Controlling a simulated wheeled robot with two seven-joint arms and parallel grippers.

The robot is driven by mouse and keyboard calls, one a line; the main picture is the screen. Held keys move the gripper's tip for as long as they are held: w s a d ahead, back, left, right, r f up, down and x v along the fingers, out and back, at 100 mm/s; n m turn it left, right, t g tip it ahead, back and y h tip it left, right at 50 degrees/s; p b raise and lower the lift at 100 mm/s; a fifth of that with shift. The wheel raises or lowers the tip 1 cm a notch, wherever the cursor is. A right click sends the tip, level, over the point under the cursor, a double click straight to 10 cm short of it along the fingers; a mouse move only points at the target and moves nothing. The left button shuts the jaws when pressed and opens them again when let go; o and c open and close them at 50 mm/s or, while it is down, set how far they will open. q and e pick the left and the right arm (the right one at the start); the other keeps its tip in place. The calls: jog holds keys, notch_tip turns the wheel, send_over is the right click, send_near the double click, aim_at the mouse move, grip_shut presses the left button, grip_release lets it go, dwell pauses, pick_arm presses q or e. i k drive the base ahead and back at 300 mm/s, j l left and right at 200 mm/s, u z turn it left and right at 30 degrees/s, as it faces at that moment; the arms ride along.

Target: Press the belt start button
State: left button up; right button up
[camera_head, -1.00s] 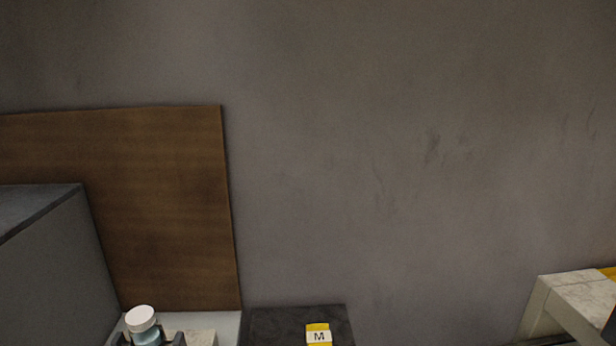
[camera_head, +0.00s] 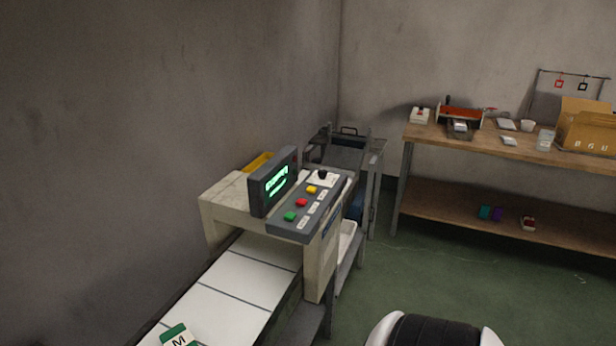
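A grey control panel (camera_head: 297,226) sits on a cream machine housing (camera_head: 233,206) that bridges a white belt (camera_head: 222,296). The sloped panel carries a green button (camera_head: 290,216), a red button (camera_head: 302,202), a yellow button (camera_head: 312,189) and a black knob (camera_head: 322,174), with small white labels too small to read. A dark display (camera_head: 274,183) with green lit text stands beside the buttons. Neither gripper shows. A white and black part of my own body is at the bottom edge, right of the machine.
A wooden workbench (camera_head: 480,143) holds a cardboard box (camera_head: 588,128) and several small items. A dark metal cart (camera_head: 350,150) stands behind the machine. Green floor (camera_head: 450,270) is open between them.

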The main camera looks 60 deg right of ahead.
aim_at(290, 217)
jog(key=l+z, duration=0.1)
jog(key=z, duration=0.35)
jog(key=l+z, duration=0.15)
jog(key=z, duration=0.3)
jog(key=l+z, duration=0.1)
jog(key=z, duration=0.3)
jog(key=l+z, duration=0.1)
jog(key=z, duration=0.35)
